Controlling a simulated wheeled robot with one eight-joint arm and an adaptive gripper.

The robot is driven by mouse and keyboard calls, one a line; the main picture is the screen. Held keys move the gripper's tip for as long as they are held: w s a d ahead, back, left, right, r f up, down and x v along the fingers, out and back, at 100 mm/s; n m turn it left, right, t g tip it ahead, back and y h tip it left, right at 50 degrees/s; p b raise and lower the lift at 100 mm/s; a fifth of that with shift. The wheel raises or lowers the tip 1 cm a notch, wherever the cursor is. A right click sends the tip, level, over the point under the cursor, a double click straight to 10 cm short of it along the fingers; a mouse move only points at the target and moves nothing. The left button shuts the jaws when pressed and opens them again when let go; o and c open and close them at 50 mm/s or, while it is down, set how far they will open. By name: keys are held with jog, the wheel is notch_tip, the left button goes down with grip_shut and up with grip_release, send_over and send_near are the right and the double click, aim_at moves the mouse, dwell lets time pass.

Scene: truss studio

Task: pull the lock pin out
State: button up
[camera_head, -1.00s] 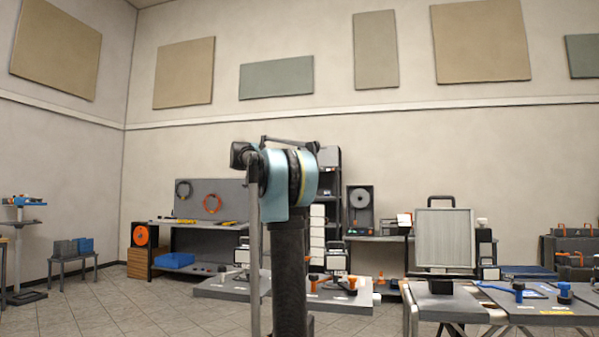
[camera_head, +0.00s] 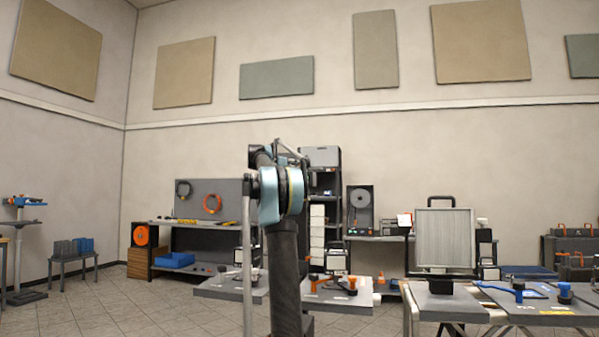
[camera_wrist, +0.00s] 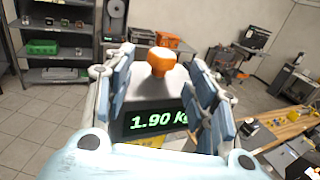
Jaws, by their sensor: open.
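In the wrist view an orange knob (camera_wrist: 162,60) on a grey stem stands upright between and beyond the fingertips. It looks like the lock pin's head, but I cannot tell for sure. My gripper (camera_wrist: 160,76) is open, with one blue finger on each side of the knob and display. I see no contact between the fingers and the knob. In the head view my arm hides the gripper.
In the wrist view a dark shelf (camera_wrist: 58,50) stands at the left and a wooden-topped bench (camera_wrist: 268,140) lies close on the right. Tiled floor at the left is open.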

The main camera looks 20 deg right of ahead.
jog(key=x, duration=0.7)
